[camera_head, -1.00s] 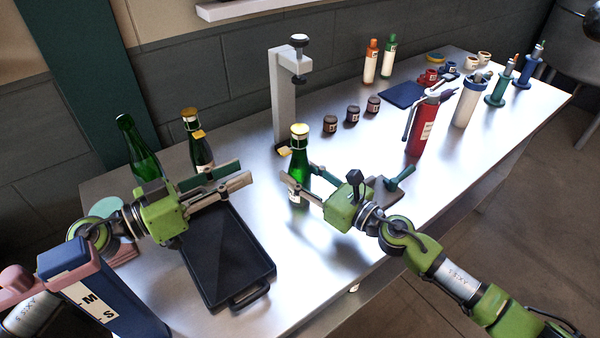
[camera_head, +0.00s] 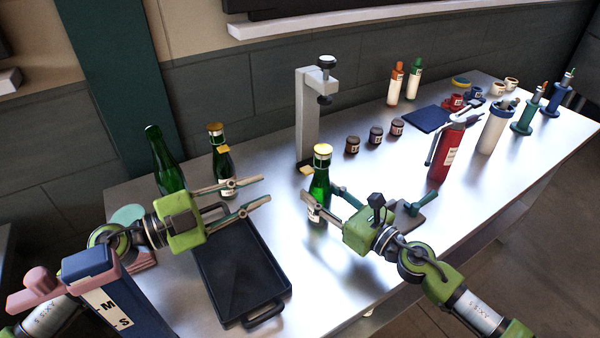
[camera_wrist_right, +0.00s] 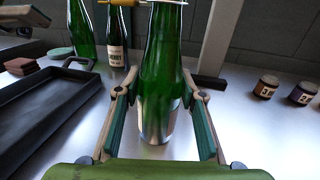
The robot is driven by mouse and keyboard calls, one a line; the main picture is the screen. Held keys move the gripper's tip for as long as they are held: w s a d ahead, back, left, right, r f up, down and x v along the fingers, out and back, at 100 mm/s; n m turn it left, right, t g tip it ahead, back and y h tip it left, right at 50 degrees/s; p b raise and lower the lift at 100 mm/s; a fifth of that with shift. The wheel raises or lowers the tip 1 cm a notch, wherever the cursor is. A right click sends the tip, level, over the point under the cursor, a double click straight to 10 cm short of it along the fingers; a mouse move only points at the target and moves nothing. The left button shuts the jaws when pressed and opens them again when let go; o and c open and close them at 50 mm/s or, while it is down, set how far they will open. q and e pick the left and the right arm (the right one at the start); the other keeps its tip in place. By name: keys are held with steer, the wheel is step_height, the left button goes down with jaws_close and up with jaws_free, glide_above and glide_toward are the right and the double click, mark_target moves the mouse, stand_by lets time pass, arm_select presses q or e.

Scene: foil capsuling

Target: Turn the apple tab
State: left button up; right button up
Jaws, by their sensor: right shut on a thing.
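A green bottle (camera_head: 320,186) with a gold top stands upright near the middle of the table. A small yellow tab (camera_head: 306,170) sticks out at its left. My right gripper (camera_head: 318,197) is shut on this bottle's body, one finger on each side; the bottle also shows in the right wrist view (camera_wrist_right: 162,75), its top cut off. I cannot read its label. My left gripper (camera_head: 265,189) is open and empty, its fingers pointing right towards the bottle but apart from it. A second gold-topped bottle (camera_head: 222,172) with a yellow tab stands behind.
A bare green bottle (camera_head: 165,165) stands at the back left. A black tray (camera_head: 242,262) lies below my left gripper. A grey stand (camera_head: 307,120) rises behind the held bottle. Small jars (camera_head: 375,135) and a red extinguisher-like bottle (camera_head: 447,150) are to the right.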

mark_target(307, 170)
arm_select(q)
steer(key=w+d+n, duration=0.3)
steer(key=d+n, duration=0.1)
steer(key=n, duration=0.9)
steer(key=w+d+n, duration=0.3)
steer(key=d+n, duration=0.1)
steer(key=n, duration=1)
steer(key=shift+w+d+n, duration=0.15)
steer(key=shift+d+n, duration=0.15)
steer(key=shift+d, duration=0.05)
stand_by(0.4)
jaws_close()
